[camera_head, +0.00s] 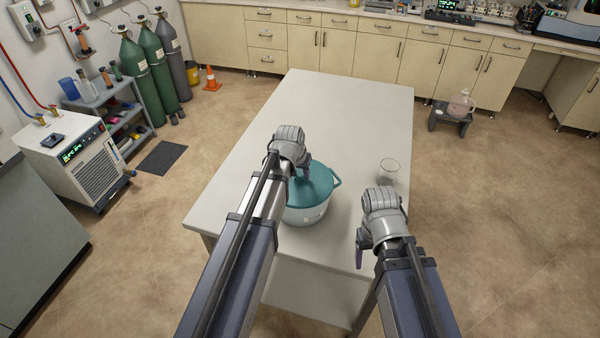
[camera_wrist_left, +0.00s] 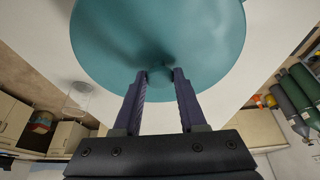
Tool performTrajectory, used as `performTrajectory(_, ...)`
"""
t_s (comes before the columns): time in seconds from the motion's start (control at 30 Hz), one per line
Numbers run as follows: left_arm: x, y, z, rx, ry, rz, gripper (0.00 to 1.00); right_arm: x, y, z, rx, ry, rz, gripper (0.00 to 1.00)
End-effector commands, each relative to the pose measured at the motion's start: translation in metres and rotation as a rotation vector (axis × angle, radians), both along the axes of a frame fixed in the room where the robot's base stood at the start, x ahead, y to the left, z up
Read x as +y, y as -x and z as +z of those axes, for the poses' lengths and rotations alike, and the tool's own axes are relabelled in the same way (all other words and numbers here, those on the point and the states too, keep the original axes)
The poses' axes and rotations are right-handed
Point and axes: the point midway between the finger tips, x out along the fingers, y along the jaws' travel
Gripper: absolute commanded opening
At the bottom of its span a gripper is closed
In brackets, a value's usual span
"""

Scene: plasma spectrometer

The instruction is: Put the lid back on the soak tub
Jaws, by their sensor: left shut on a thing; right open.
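The lid also fills the upper part of the left wrist view (camera_wrist_left: 160,45). My right gripper (camera_head: 362,250) is open and empty, to the right of the tub near the table's right edge.
The pale table (camera_head: 340,110) is clear beyond the tub. A clear glass beaker (camera_head: 389,168) stands near the table's right edge, right of the tub and just beyond my right gripper. Gas cylinders (camera_head: 150,65), a chiller (camera_head: 85,165) and a stool (camera_head: 450,115) stand off the table.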

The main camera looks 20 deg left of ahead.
Motion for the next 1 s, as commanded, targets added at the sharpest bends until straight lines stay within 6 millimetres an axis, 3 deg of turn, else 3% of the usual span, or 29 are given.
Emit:
performTrajectory(0.1,0.0000,-0.0001,0.0000,0.000,0.000,0.000,0.00,0.0000,0.0000,0.0001,0.000,0.000,0.000,0.71)
performTrajectory(0.13,0.0000,-0.0001,0.0000,0.000,0.000,0.000,0.44,0.0000,0.0000,0.0001,0.000,0.000,0.000,0.71)
performTrajectory(0.4,0.0000,0.0000,0.0000,0.000,0.000,0.000,0.74,0.0000,0.0000,0.0000,0.000,0.000,0.000,0.71)
performTrajectory(0.6,0.0000,0.0000,0.0000,0.000,0.000,0.000,0.77,0.0000,0.0000,0.0000,0.000,0.000,0.000,0.71)
performTrajectory(0.8,0.0000,0.0000,0.0000,0.000,0.000,0.000,0.99,0.0000,0.0000,0.0000,0.000,0.000,0.000,0.71)
performTrajectory(1.0,0.0000,-0.0001,0.0000,0.000,0.000,0.000,1.00,0.0000,0.0000,0.0000,0.000,0.000,0.000,0.71)
